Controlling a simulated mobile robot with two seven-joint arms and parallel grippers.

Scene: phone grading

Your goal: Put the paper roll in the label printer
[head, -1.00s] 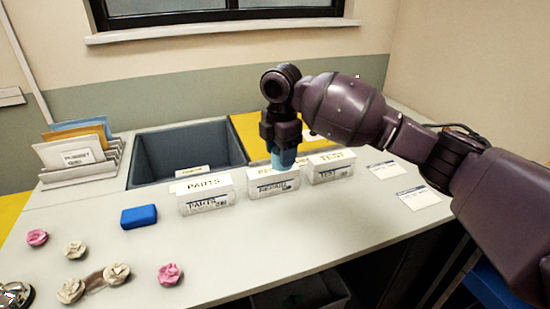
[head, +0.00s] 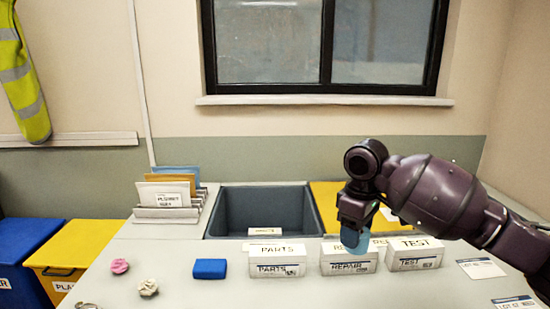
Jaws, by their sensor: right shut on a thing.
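My right gripper (head: 354,212) points down above the white box labelled REPAIR (head: 349,262), in the right half of the head view. I see no label printer in this view. My left gripper is not in view.
White boxes labelled PARTS (head: 277,265) and TEST (head: 414,258) flank the REPAIR box. A dark grey bin (head: 215,210), a file rack (head: 165,213) and a blue block (head: 210,269) are to the left.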

